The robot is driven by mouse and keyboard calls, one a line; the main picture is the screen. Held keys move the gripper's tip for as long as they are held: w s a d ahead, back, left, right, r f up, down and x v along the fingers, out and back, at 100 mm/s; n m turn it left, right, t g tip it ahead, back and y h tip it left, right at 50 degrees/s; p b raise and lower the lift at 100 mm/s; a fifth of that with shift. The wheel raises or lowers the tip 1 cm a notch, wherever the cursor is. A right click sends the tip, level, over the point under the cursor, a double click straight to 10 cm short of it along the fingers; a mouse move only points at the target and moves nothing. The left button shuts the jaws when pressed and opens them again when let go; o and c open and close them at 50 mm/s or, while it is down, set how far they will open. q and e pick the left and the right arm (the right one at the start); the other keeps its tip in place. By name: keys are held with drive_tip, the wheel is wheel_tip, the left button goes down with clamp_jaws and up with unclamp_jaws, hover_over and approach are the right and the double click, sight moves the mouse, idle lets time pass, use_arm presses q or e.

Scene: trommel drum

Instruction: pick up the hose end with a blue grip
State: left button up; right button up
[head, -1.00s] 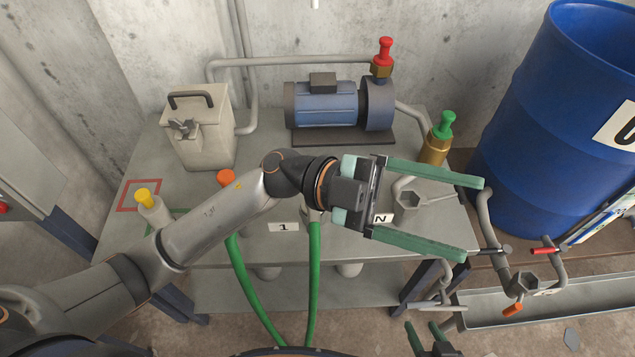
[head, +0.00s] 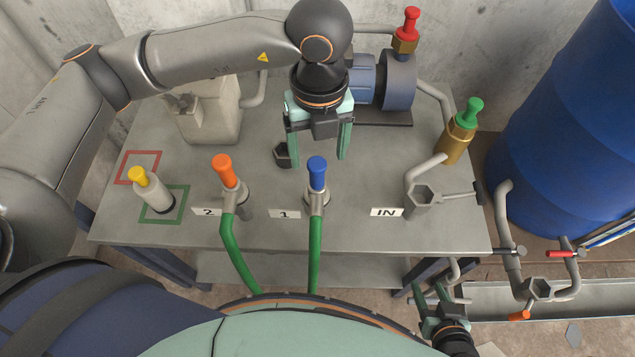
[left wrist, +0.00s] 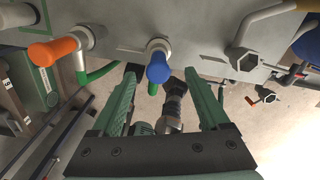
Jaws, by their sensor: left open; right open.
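The hose end with a blue grip (head: 317,172) stands upright at the front of the grey table, by the label "1". A green hose hangs from it over the front edge. It also shows in the left wrist view (left wrist: 158,68), ahead of and between the fingertips. My left gripper (head: 318,155) points down, open and empty, just behind and above the blue grip in the head view. Contact cannot be told. My right gripper (head: 431,293) is open and empty, low beyond the table's front edge at the lower right.
A hose end with an orange grip (head: 223,170) stands to the left, by label "2". A yellow-topped bottle (head: 150,190) is further left. A pipe fitting (head: 421,200) by "IN" and a green-capped brass valve (head: 462,130) are right. A blue motor (head: 396,80) is behind.

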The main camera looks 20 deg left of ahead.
sight(317, 180)
use_arm(q)
drive_tip(key=f+p, duration=0.1)
drive_tip(key=f, duration=0.7)
drive_tip(key=shift+s+f, duration=0.15)
drive_tip(key=shift+s, duration=0.05)
clamp_jaws()
idle(0.4)
